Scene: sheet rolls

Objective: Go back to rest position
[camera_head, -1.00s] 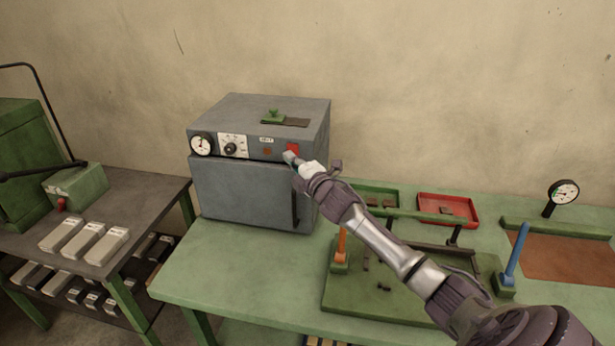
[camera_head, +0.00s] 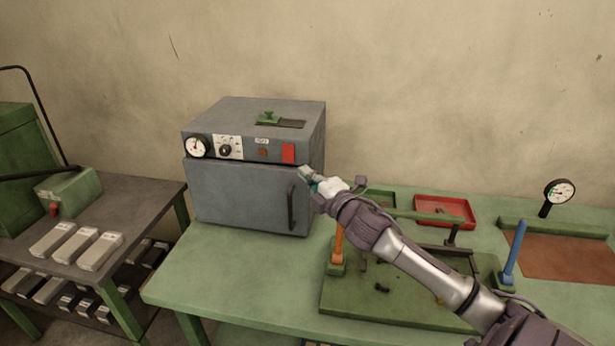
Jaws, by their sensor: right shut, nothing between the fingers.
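My right gripper (camera_head: 306,175) is shut and empty. It hangs in the air just in front of the right side of a grey oven (camera_head: 240,190), a little below and right of its red switch (camera_head: 289,153). The gripper appears apart from the switch. The oven door is closed, with a dark handle (camera_head: 291,207) at its right edge. My right arm reaches in from the lower right, above the green table, and hides part of what lies behind it. My left gripper is not in view.
A green board with posts and bars (camera_head: 350,300) stands on the green table (camera_head: 230,270) under my arm. A red tray (camera_head: 420,217), a dial gauge (camera_head: 559,192) and a blue lever (camera_head: 515,250) are to the right. A dark side table (camera_head: 140,190) bears pale blocks at left.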

